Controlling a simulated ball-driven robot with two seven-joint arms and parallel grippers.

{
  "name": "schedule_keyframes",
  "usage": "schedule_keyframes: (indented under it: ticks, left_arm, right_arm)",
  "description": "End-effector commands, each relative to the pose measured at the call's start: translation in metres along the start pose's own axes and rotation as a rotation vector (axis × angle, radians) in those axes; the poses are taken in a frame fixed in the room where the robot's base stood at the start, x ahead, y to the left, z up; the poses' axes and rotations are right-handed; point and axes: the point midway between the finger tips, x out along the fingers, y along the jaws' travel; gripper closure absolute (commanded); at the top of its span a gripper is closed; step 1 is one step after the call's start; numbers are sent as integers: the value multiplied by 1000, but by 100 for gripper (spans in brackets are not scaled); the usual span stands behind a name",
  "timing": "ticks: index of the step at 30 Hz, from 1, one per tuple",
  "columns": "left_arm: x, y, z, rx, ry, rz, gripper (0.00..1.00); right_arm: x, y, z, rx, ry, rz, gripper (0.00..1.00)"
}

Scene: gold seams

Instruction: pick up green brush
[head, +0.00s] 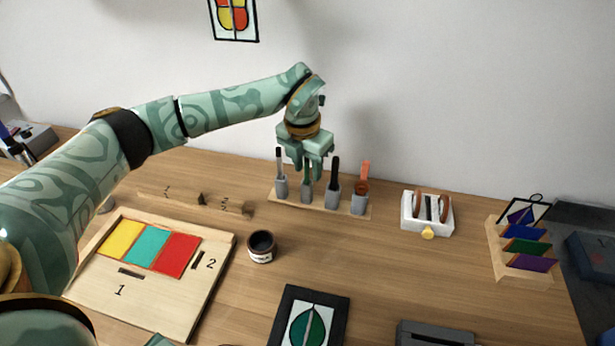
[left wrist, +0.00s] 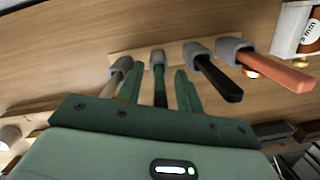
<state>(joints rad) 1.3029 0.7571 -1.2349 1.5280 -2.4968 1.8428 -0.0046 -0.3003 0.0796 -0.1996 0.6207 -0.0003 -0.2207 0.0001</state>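The green brush (head: 307,184) stands upright in a grey cup on the wooden brush rack (head: 288,203), second from the left. In the left wrist view the green brush (left wrist: 159,84) shows between my two fingers, with a gap on each side. My left gripper (head: 308,172) is open, pointing down over the rack, with its fingers either side of the handle. In the left wrist view the left gripper (left wrist: 159,88) covers none of the brush's cup. The upper handle is partly hidden by the gripper in the head view. My right gripper is not in view.
A white-handled brush (head: 280,162) stands close on the left, a black one (head: 335,172) and an orange one (head: 365,174) on the right. A small dark jar (head: 262,246), a wooden tray (head: 213,299) and a white holder (head: 412,222) stand nearby. The wall is behind.

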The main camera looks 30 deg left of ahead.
Motion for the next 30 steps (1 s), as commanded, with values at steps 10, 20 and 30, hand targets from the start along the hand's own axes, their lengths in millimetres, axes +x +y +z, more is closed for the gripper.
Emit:
schedule_keyframes:
  ticks: [10, 20, 30]
  left_arm:
    - [-2, 0, 0, 0, -1, 0, 100]
    - [-14, 0, 2, 1, -5, 1, 100]
    - [-86, 0, 11, 0, -6, 1, 100]
  right_arm:
    - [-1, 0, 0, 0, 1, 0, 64]
    - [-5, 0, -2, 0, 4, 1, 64]
    - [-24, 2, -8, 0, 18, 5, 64]
